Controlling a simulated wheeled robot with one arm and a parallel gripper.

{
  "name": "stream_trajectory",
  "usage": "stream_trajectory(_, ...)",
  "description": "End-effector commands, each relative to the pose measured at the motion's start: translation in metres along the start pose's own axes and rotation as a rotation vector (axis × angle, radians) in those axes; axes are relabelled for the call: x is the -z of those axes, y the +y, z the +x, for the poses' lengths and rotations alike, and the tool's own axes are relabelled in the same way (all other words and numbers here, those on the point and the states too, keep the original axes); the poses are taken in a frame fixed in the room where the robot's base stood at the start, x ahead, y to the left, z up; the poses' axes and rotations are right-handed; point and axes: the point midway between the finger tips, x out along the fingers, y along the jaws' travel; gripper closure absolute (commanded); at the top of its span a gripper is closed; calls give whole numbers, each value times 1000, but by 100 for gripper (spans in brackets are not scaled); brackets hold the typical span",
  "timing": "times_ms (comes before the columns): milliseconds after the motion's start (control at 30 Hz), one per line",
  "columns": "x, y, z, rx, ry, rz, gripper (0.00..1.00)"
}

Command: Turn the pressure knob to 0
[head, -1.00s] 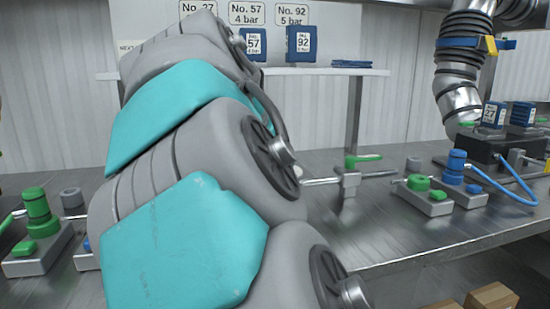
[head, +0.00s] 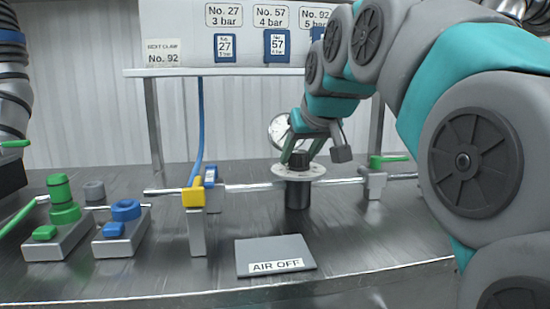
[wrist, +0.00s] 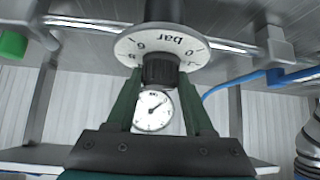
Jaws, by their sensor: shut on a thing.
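The pressure knob (head: 299,159) is a short black cylinder on top of a white dial disc (head: 311,171), on a dark upright body in the pipe line. My gripper (head: 302,154) reaches down from the upper right and is shut on the knob. In the wrist view, the green fingers of my gripper (wrist: 161,82) stand on both sides of the dark ribbed knob (wrist: 161,69). The dial (wrist: 196,58) there shows "bar", a 0 and a few other numbers. I cannot tell which number the knob is set to. A round white gauge (wrist: 152,113) shows between the fingers.
A yellow-topped valve (head: 194,198) with a blue hose stands left of the knob. A green-handled valve (head: 375,184) is on the pipe to the right. A grey "AIR OFF" plate (head: 254,253) lies in front. Green and blue button boxes (head: 112,240) stand at left.

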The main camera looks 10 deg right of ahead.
Motion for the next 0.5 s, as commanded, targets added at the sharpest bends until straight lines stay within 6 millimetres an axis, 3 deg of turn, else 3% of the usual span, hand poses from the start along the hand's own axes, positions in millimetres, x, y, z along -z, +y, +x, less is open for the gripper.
stream_trajectory(500, 1, 1, 1, 285, -2, -282, 100)
